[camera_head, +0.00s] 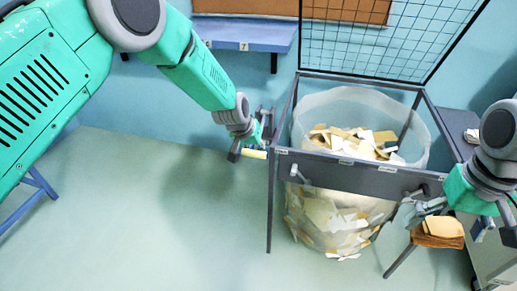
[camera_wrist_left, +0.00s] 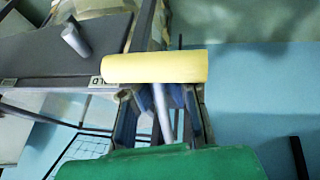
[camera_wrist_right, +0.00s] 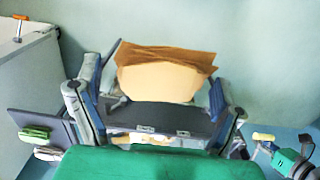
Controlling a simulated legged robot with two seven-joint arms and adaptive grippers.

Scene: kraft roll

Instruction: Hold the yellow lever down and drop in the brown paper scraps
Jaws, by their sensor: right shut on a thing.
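The yellow lever (camera_head: 254,153) sticks out at the left of a dark metal frame (camera_head: 345,172). My left gripper (camera_head: 250,142) is at it. In the left wrist view the yellow handle (camera_wrist_left: 155,68) lies across the fingertips, with its grey rod between the spread fingers (camera_wrist_left: 160,105). Contact is unclear. My right gripper (camera_head: 448,218) is shut on brown paper scraps (camera_head: 442,228), right of the frame's front. The scraps (camera_wrist_right: 165,78) also show between its fingers in the right wrist view. A clear bag (camera_head: 415,130) hangs in the frame, holding tan and white scraps.
A wire mesh lid (camera_head: 390,35) stands raised behind the bag, leaving its top open. A grey cabinet (camera_head: 490,255) stands at the right. A blue bench (camera_head: 245,33) is along the back wall. The floor (camera_head: 160,220) at the left is clear.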

